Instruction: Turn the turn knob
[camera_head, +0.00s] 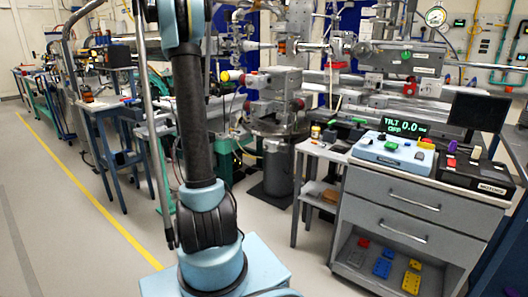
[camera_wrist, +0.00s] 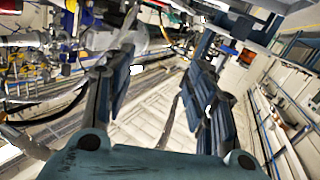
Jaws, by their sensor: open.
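A light blue control box (camera_head: 385,158) sits on top of the grey drawer cabinet at the right of the head view. Its green-lit display (camera_head: 403,127) reads TILT 0.0 and OFF. Several small controls are on its sloped face, with a red and yellow button (camera_head: 427,143) at its right end. The controls are too small to tell for certain which is the turn knob. My gripper (camera_wrist: 160,82) is open in the wrist view, with nothing between its dark fingers. It is outside the head view, where my arm rises past the top edge. The wrist view shows no control box.
A black MOTORS box (camera_head: 470,174) with coloured knobs stands right of the control box, below a dark monitor (camera_head: 478,112). A small side table (camera_head: 322,150) adjoins the cabinet (camera_head: 410,208). Beamline equipment stands behind. The floor (camera_head: 75,235) at left is clear.

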